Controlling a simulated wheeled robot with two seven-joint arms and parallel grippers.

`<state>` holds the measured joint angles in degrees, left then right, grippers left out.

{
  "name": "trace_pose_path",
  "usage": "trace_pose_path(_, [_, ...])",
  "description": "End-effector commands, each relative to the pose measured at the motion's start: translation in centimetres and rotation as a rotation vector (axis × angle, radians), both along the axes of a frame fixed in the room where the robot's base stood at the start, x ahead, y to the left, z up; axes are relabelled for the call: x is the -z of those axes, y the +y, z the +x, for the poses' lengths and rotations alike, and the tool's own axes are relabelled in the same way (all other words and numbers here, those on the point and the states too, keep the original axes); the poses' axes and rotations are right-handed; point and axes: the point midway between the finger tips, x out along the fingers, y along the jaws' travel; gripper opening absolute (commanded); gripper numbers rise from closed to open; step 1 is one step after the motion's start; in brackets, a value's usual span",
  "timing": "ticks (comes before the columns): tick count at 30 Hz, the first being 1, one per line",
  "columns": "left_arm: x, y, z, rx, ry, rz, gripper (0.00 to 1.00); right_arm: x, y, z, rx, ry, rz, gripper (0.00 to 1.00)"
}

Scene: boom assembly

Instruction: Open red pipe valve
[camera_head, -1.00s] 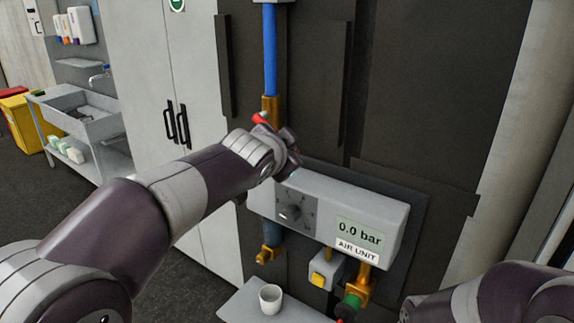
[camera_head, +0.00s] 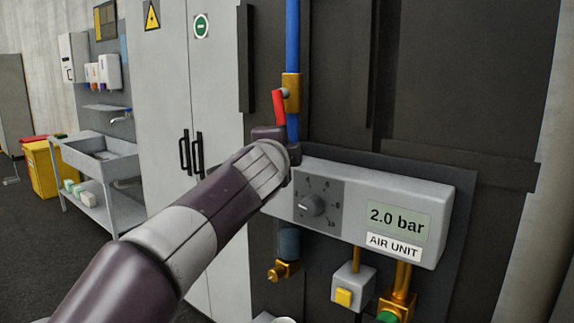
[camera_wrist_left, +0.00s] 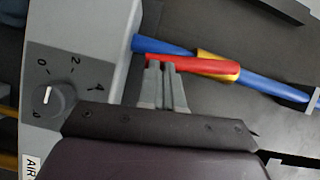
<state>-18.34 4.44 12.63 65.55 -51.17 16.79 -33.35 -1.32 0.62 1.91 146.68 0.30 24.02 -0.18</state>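The red valve handle (camera_head: 279,106) hangs down from the brass valve body (camera_head: 292,92) on the vertical blue pipe (camera_head: 292,40). It lies nearly along the pipe. My left gripper (camera_head: 270,134) is just below the handle, partly hidden by its own wrist. In the left wrist view the gripper's two fingers (camera_wrist_left: 162,72) are close together, with their tips right at the red handle (camera_wrist_left: 195,65). The handle runs across the tips, and I cannot tell whether they touch it.
The air unit box (camera_head: 436,195) is close below my left gripper, with a round knob (camera_head: 311,205) and a display (camera_head: 398,219) reading 2.0 bar. A grey cabinet (camera_head: 165,100) and a sink (camera_head: 100,158) stand to the left.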

Motion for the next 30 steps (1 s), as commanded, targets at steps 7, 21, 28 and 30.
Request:
trace_pose_path(7, [0.5, 0.6, 0.5, 0.003, -0.052, 0.073, 0.00, 1.7, 0.0, 0.0, 0.000, 0.000, 0.000, 0.43])
trace_pose_path(21, [0.3, 0.8, 0.7, 0.004, -0.070, 0.101, 0.00, 2.0, 0.0, 0.0, 0.000, 0.000, 0.000, 0.43])
trace_pose_path(28, [0.3, 0.8, 0.6, 0.004, -0.070, 0.101, 0.00, 2.0, 0.0, 0.0, 0.000, 0.000, 0.000, 0.43])
trace_pose_path(30, [0.3, 0.8, 0.6, 0.004, -0.070, 0.100, 0.00, 2.0, 0.0, 0.0, 0.000, 0.000, 0.000, 0.43])
